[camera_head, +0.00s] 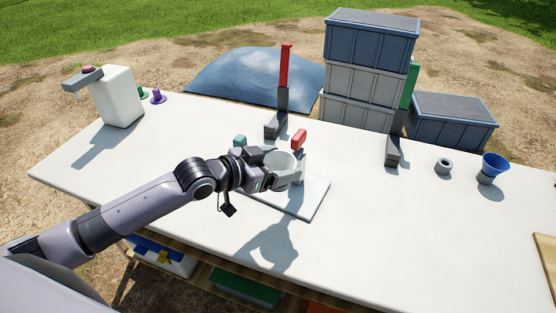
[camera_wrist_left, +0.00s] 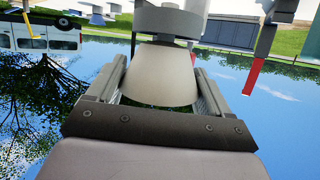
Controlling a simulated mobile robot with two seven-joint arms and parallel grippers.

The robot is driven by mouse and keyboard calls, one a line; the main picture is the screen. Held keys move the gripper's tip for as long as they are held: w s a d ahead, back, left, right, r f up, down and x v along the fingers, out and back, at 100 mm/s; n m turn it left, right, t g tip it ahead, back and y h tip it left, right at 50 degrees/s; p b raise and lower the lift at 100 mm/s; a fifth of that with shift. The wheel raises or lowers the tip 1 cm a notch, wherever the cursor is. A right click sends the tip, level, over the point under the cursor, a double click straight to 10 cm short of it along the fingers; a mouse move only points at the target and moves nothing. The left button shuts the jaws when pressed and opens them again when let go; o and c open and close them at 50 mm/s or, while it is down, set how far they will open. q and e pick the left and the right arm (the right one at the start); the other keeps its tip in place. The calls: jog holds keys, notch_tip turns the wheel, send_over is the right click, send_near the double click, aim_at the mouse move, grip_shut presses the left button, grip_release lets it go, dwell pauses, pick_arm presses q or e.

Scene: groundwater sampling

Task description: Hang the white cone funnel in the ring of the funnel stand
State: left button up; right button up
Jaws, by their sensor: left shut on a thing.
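The white cone funnel (camera_head: 281,160) is held by my left gripper (camera_head: 274,170), above the white board on the table. In the left wrist view, which is upside down, the funnel (camera_wrist_left: 160,78) sits between the two fingers of the gripper, wide mouth up. A grey round part (camera_wrist_left: 170,20), perhaps the stand's ring, lies close below its narrow end. I cannot tell whether the funnel is inside it or apart from it. The white board (camera_head: 315,201) may be the stand's base; the arm and gripper hide much of it. My right gripper is not in view.
A red-topped grey post (camera_head: 284,65) and a grey block with a green upright (camera_head: 393,150) stand behind. A blue funnel (camera_head: 494,165) and a grey ring (camera_head: 444,166) are at the right. A white block (camera_head: 118,98) stands far left.

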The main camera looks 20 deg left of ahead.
pick_arm(q)
jog(key=shift+f, duration=0.5)
dwell(0.6)
jog(key=o, duration=1)
jog(key=shift+v, duration=3.6)
jog(key=shift+s, duration=0.1)
